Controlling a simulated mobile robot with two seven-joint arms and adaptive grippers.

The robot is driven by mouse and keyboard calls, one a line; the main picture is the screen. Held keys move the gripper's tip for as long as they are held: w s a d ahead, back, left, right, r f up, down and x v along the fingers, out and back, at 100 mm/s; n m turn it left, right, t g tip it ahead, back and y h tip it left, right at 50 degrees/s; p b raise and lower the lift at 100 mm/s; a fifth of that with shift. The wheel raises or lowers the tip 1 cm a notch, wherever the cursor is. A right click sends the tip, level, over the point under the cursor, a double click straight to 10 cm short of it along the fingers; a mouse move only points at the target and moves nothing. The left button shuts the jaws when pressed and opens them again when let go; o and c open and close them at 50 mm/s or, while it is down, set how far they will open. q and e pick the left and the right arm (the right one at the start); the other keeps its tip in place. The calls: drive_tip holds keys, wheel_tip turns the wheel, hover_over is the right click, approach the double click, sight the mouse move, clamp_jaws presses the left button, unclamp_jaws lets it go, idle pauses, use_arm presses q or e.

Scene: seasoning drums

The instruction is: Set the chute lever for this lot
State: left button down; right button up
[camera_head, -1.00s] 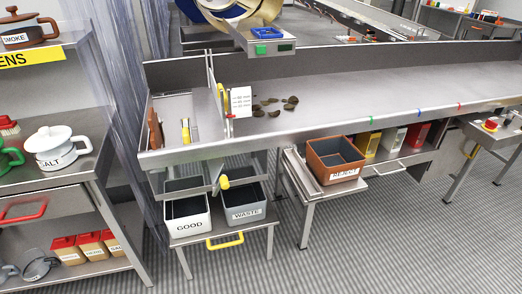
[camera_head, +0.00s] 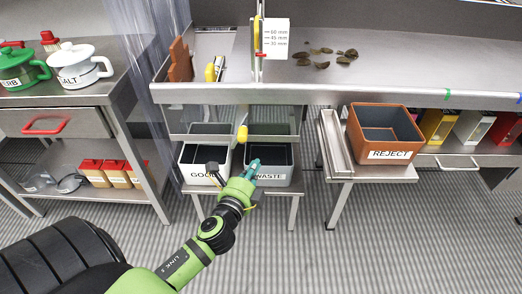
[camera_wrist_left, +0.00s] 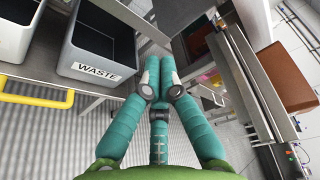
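The lever's yellow knob (camera_head: 242,134) shows below the front edge of the steel bench, above the gap between the GOOD bin (camera_head: 192,172) and the WASTE bin (camera_head: 283,180). Which side the lever is set to is hard to tell. My left gripper (camera_head: 253,163) is below and slightly right of the knob, in front of the WASTE bin, and not touching the knob. In the left wrist view its teal fingertips (camera_wrist_left: 161,64) are together with nothing between them, and the WASTE bin (camera_wrist_left: 115,52) is to their left. My right gripper is not in view.
A size card (camera_head: 276,39) reading 60, 45 and 35 mm stands on the bench beside several dark pieces (camera_head: 322,66). The REJECT bin (camera_head: 362,143) stands at right on a low stand. A shelf unit (camera_head: 55,122) is at left. Striped floor (camera_head: 270,255) is clear in front.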

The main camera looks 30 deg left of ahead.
use_arm(q)
drive_tip(key=r+x, duration=0.1)
drive_tip(key=x, duration=0.9)
drive_tip(key=s+a, duration=0.1)
drive_tip(key=s+a+p, duration=0.1)
drive_tip(key=a, duration=0.1)
drive_tip(key=shift+s+a+r, duration=0.1)
drive_tip(key=shift+s+a, duration=0.05)
drive_tip(key=shift+s, duration=0.05)
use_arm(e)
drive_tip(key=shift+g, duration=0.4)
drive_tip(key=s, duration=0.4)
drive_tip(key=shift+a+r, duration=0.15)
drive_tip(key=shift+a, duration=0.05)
use_arm(q)
drive_tip(key=shift+w, duration=0.15)
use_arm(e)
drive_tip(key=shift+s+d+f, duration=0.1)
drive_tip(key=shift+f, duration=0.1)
